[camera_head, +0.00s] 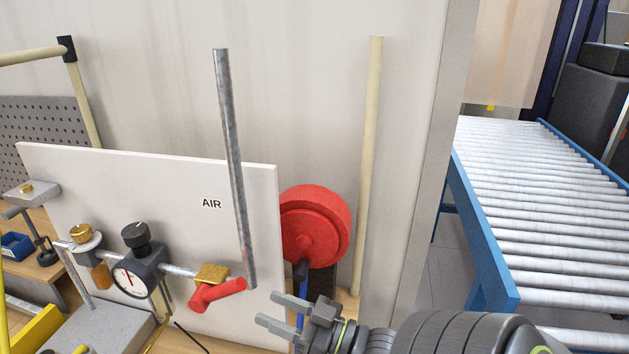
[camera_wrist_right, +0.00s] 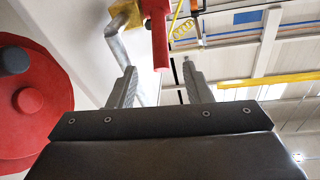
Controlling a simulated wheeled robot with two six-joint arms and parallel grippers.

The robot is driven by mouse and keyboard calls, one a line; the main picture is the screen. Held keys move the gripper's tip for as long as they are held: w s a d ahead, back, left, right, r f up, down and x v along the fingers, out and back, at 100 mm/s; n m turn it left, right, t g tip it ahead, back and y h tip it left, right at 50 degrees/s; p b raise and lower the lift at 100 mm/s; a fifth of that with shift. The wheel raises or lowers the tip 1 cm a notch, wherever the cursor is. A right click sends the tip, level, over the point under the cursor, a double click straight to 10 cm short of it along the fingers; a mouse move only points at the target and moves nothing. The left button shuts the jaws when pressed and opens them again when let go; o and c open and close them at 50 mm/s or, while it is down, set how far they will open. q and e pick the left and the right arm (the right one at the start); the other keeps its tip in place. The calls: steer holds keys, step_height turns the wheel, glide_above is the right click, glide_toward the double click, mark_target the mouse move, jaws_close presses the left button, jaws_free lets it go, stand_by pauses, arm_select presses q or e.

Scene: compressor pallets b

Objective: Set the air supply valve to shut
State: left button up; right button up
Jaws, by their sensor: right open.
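The air supply valve has a brass body (camera_head: 211,274) and a red lever handle (camera_head: 217,293) on the pipe line in front of the white board marked AIR (camera_head: 140,190). The handle slants up to the right in the head view. My right gripper (camera_head: 266,309) is open and empty, to the right of the handle and apart from it. In the right wrist view, the handle (camera_wrist_right: 156,38) hangs ahead, its lower end appearing between the two open fingers (camera_wrist_right: 160,66). My left gripper is not in view.
A gauge (camera_head: 130,281) and a regulator sit left of the valve. A tall grey pipe (camera_head: 233,150) rises just right of it. A red hose reel (camera_head: 316,226) stands behind my right gripper; it also fills the left of the wrist view (camera_wrist_right: 30,100). A roller conveyor (camera_head: 545,190) lies far right.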

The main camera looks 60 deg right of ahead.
steer(key=v, duration=0.7)
steer(key=shift+b, duration=0.45)
